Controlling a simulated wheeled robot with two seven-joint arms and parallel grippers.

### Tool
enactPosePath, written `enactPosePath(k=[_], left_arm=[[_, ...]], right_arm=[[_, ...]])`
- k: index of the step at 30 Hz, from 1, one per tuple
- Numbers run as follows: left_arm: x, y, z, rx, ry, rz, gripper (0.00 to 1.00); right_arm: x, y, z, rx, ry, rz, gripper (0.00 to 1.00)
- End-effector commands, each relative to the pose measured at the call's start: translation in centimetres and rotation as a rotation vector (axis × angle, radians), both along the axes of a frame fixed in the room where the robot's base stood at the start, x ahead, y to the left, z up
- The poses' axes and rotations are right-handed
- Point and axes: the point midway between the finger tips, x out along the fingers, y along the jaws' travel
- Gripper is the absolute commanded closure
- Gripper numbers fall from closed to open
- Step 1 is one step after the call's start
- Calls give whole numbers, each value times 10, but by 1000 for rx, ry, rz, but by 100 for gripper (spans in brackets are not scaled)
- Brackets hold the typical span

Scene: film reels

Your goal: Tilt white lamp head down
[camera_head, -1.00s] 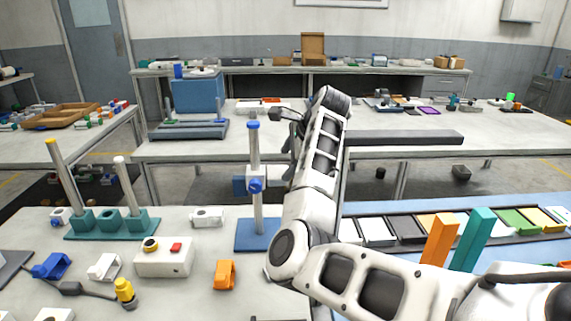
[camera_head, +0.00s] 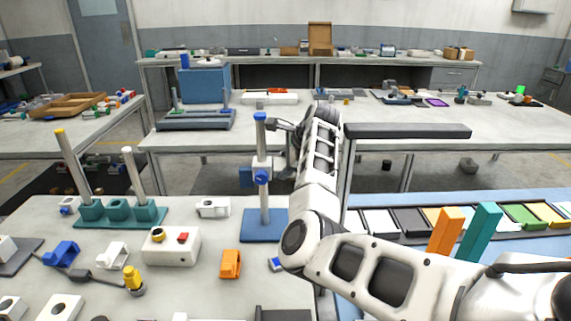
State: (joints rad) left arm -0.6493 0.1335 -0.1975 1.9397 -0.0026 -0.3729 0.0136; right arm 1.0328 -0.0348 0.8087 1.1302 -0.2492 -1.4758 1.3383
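A stand with a blue base (camera_head: 263,226) and grey post stands on the near table, with a blue cap on top. A white block (camera_head: 262,165) sits on the post, with a blue knob in front and a blue box at its left; it may be the white lamp head, but I cannot tell surely. My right gripper (camera_head: 285,145) is a dark shape just right of and behind the post, mostly hidden by my wrist. I cannot tell whether its fingers are open or touch the stand. My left gripper is not in view.
A teal rack with posts (camera_head: 118,217), a white box with yellow and red buttons (camera_head: 172,247) and an orange clip (camera_head: 231,264) lie left of the stand. A row of trays (camera_head: 409,222), with orange and teal upright blocks, lies at right. A long table stands behind.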

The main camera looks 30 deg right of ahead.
Motion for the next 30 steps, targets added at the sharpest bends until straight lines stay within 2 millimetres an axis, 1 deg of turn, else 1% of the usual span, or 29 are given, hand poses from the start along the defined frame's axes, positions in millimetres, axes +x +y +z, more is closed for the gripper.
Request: enactPosePath(k=[5, 11, 20, 30], left_arm=[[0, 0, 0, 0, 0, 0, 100], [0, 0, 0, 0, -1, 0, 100], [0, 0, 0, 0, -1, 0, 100], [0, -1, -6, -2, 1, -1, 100]], right_arm=[[-1, 1, -1, -5, -8, 1, 83], [-2, 1, -2, -45, -67, 0, 83], [-5, 3, -5, -154, -243, -1, 83], [-7, 4, -8, -259, -416, -1, 83]])
